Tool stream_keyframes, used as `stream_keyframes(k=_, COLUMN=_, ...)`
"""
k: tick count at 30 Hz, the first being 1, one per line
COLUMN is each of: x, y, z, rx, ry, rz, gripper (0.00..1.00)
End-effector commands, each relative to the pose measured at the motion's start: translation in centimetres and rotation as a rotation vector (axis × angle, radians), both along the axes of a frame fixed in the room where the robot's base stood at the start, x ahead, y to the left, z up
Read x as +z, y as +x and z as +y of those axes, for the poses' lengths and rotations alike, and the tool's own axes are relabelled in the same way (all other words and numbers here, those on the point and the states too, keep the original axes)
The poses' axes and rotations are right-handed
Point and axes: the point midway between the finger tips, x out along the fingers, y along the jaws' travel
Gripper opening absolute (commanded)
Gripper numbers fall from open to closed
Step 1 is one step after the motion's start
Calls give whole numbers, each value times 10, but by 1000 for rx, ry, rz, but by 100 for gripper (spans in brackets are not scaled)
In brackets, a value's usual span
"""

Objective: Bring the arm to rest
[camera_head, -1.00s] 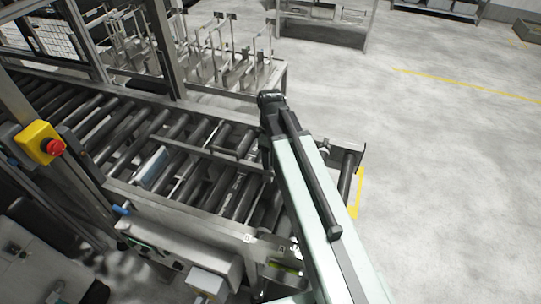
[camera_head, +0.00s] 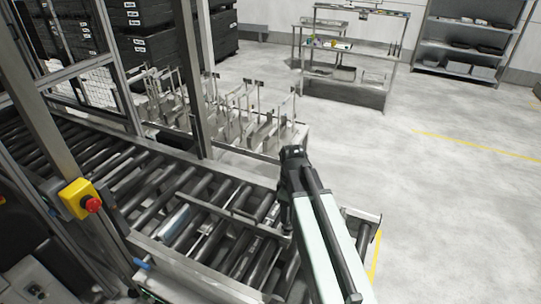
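My arm (camera_head: 325,240) reaches up from the bottom right of the head view, over the right end of the roller conveyor (camera_head: 140,172). Its dark far end (camera_head: 294,165) is the farthest part of it that I see. My gripper's fingers cannot be made out there, so I cannot tell whether it is open or shut. No held object shows. A flat light-blue piece (camera_head: 175,219) lies among the rollers to the left of the arm.
A yellow box with a red button (camera_head: 80,199) is on a post at the left. A metal rack with upright frames (camera_head: 225,115) stands behind the conveyor. A workbench (camera_head: 345,75) and a shelf unit (camera_head: 465,45) stand at the back. The floor (camera_head: 450,200) at the right is clear.

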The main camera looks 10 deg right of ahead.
Motion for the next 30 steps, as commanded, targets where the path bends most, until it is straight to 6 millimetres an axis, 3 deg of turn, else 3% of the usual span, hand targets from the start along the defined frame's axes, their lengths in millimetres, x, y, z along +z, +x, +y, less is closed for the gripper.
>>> stream_keyframes(k=5, x=0, y=-6, z=0, rx=-95, ry=1, rz=-8, gripper=64)
stream_keyframes(k=17, x=1, y=-42, z=4, rx=-974, ry=35, rz=-68, gripper=64)
stream_keyframes(k=18, x=-27, y=-42, z=4, rx=-967, ry=31, rz=-60, gripper=64)
stream_keyframes(k=21, x=-58, y=-48, z=5, rx=-963, ry=22, rz=-43, gripper=64)
stream_keyframes(k=27, x=-105, y=-59, z=6, rx=-960, ry=7, rz=-14, gripper=64)
stream_keyframes(k=30, x=-116, y=-62, z=6, rx=-959, ry=2, rz=-4, gripper=64)
